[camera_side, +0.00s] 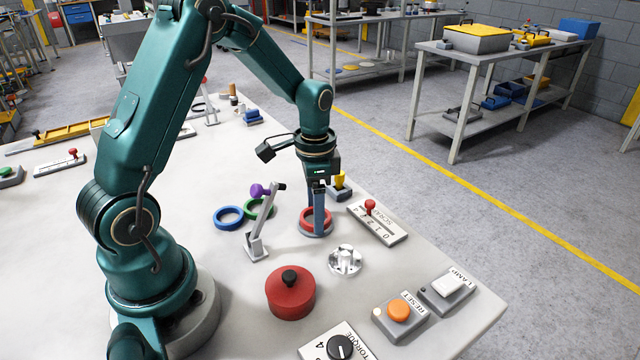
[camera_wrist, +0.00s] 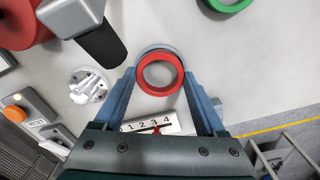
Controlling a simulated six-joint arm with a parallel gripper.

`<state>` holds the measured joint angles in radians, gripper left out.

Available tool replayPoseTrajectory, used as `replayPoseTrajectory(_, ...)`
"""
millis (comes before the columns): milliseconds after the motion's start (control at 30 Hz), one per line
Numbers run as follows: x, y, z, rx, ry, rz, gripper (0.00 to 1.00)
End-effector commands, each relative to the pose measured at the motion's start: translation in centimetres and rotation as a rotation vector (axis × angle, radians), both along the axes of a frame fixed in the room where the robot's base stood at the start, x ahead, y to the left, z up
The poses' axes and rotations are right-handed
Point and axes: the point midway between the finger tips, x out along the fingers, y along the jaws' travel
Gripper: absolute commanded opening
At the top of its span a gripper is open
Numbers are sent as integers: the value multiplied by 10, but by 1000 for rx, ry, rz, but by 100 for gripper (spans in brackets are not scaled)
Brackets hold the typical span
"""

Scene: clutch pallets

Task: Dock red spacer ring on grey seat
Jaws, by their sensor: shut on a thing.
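The red spacer ring (camera_side: 306,221) is between the fingers of my gripper (camera_side: 322,229), which points straight down. In the wrist view the red ring (camera_wrist: 160,92) is held at both sides by the fingertips of my gripper (camera_wrist: 160,74). The grey seat (camera_side: 313,235) is directly under the ring. In the wrist view a grey arc of the seat (camera_wrist: 151,48) shows past the ring's upper edge. The ring looks nearly flat and close over the seat; I cannot tell whether they touch. The finger hides part of the ring in the side view.
A numbered slider panel (camera_side: 385,226) is at right. A silver knob (camera_side: 345,261) and a red lidded pot (camera_side: 290,298) are in front.

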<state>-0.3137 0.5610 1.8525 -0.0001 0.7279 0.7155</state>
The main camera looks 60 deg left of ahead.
Motion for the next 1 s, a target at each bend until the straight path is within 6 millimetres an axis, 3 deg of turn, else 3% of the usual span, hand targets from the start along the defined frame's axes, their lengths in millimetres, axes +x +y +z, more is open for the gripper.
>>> replayPoseTrajectory(367, 0, 0, -5, 0, 0, 0, 21)
replayPoseTrajectory(1000, 0, 0, 11, 0, 0, 0, 21)
